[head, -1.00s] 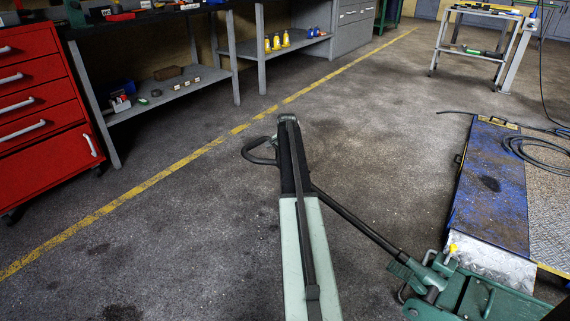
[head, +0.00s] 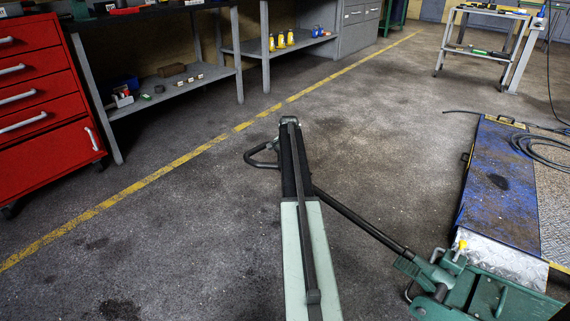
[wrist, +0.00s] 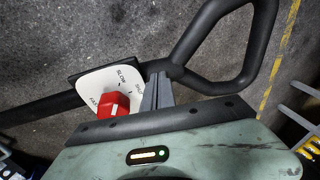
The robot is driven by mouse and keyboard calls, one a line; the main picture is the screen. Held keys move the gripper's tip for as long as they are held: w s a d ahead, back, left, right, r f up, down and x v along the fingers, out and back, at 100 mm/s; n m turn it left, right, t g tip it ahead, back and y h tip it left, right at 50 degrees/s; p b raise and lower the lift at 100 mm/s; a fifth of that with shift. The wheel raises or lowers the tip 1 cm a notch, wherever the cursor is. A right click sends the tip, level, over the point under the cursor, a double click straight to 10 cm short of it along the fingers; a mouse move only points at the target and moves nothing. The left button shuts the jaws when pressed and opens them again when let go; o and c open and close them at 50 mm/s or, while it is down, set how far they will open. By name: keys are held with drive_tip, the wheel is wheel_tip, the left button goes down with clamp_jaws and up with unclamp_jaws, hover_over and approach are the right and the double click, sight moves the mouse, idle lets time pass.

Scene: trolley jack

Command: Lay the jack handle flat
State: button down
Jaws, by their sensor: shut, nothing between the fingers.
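The green trolley jack (head: 470,285) stands at the lower right of the head view. Its black handle (head: 362,222) slopes from the jack up and left, passes behind my arm, and ends in a loop grip (head: 262,155) left of the arm. In the wrist view the handle bar (wrist: 40,110) runs in from the left and the loop (wrist: 222,50) is at upper right. Between them is a white plate with a red knob (wrist: 109,104). My gripper (wrist: 152,88) is shut and empty, close beside the plate and the loop's base. I cannot tell whether it touches the handle.
A blue ramp or lift platform (head: 495,185) with a coiled hose lies right of the handle. A red drawer cabinet (head: 40,110) and grey shelving (head: 175,87) stand at the left, a trolley (head: 480,45) at the back right. The middle floor is open.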

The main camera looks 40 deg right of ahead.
drive_tip(key=w+p+v, duration=0.1)
drive_tip(key=p+v, duration=1.2)
drive_tip(key=v, duration=0.1)
drive_tip(key=shift+w+r, duration=0.2)
drive_tip(key=shift+w, duration=0.2)
drive_tip(key=shift+f, duration=0.1)
